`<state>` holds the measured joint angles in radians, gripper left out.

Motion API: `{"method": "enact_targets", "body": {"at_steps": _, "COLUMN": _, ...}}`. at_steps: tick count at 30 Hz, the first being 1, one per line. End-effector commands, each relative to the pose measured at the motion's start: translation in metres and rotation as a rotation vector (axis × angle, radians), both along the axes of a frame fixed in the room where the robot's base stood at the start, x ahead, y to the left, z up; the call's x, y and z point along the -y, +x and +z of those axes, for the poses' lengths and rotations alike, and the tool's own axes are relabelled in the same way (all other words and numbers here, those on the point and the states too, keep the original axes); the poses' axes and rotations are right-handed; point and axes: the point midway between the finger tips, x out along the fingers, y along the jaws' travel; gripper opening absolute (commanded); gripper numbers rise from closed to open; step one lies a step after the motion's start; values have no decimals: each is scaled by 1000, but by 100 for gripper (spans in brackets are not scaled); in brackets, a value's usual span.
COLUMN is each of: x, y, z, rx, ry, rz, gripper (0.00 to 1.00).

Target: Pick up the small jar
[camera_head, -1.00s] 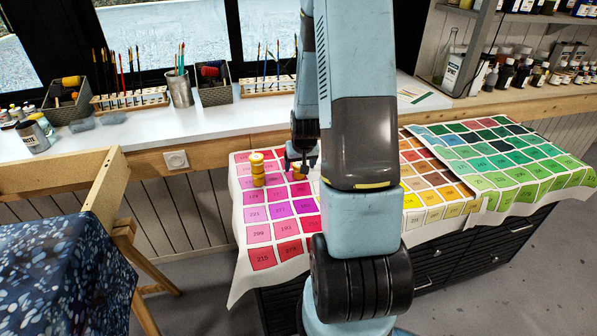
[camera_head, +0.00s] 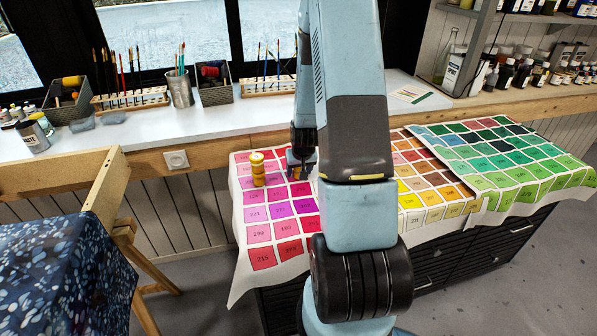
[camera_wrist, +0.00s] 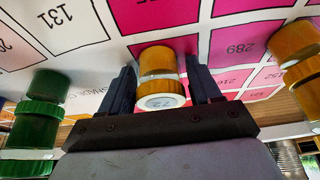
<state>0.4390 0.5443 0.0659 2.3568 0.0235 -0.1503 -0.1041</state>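A small jar (camera_wrist: 160,72) with a yellow-orange body and a pale label on its near end sits between the two dark fingers of my gripper (camera_wrist: 162,88) in the wrist view. One finger stands on each side of it, very close. I cannot tell whether they press on it. In the head view my gripper (camera_head: 300,168) is low over the pink end of the colour chart, just right of a stack of yellow jars (camera_head: 258,169). There the gripper hides most or all of the small jar.
The printed colour chart (camera_head: 262,231) covers the dark cabinet. Green jars (camera_wrist: 38,122) stand left and more orange jars (camera_wrist: 296,48) right in the wrist view. Behind is a white counter (camera_head: 140,127) with brush racks and a metal cup (camera_head: 180,90).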

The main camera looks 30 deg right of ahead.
Motion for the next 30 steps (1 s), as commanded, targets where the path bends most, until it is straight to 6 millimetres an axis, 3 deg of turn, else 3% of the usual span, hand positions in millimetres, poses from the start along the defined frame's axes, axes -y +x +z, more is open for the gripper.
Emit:
{"method": "enact_targets", "body": {"at_steps": 13, "x": 0, "y": 0, "z": 0, "rx": 0, "ry": 0, "rz": -1, "gripper": 20}}
{"method": "enact_targets", "body": {"at_steps": 23, "x": 0, "y": 0, "z": 4, "rx": 1, "ry": 0, "rz": 0, "gripper": 20}}
{"method": "enact_targets", "body": {"at_steps": 30, "x": -1, "y": 1, "z": 31, "rx": 5, "ry": -2, "rz": 1, "gripper": 20}}
